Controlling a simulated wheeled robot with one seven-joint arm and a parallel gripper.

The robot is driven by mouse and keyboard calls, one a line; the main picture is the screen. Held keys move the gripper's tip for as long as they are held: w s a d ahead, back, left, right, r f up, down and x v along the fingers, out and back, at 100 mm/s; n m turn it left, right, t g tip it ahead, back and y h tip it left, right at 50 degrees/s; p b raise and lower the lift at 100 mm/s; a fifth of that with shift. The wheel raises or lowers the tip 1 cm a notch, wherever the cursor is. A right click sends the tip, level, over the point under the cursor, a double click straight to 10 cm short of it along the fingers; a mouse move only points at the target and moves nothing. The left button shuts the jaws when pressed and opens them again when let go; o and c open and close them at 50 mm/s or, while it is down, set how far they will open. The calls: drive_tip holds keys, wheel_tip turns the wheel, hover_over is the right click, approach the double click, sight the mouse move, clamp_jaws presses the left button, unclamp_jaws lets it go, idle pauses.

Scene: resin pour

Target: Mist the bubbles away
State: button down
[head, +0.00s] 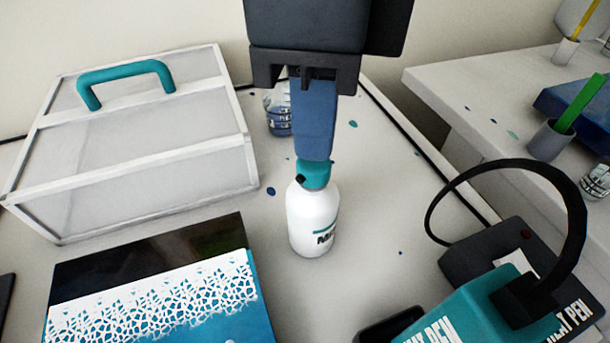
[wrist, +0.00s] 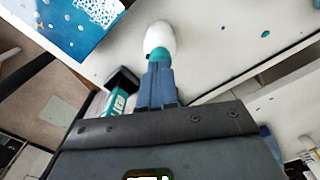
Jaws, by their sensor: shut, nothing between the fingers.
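A white mist bottle (head: 313,222) with a teal cap (head: 313,174) stands upright on the white table. It also shows in the wrist view (wrist: 159,37). My gripper (head: 314,156) points down with its blue fingers together, right at the cap. The tips overlap the cap in the head view, and I cannot tell whether they touch it. Nothing shows between the fingers. A blue panel with white lacy foam (head: 150,303) and a dark far strip lies at the front left; the panel also shows in the wrist view (wrist: 62,30).
A clear box with a teal handle (head: 130,150) stands at the back left. A jar (head: 279,118) is behind my gripper. A teal heat pen (head: 468,315) and its dark cabled base (head: 480,255) are at the front right. Bare table lies around the bottle.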

drive_tip(key=shift+f+b, duration=0.75)
drive_tip(key=shift+f, duration=0.05)
drive_tip(key=shift+r, duration=0.15)
drive_tip(key=shift+r+p, duration=0.4)
drive_tip(key=shift+r, duration=0.55)
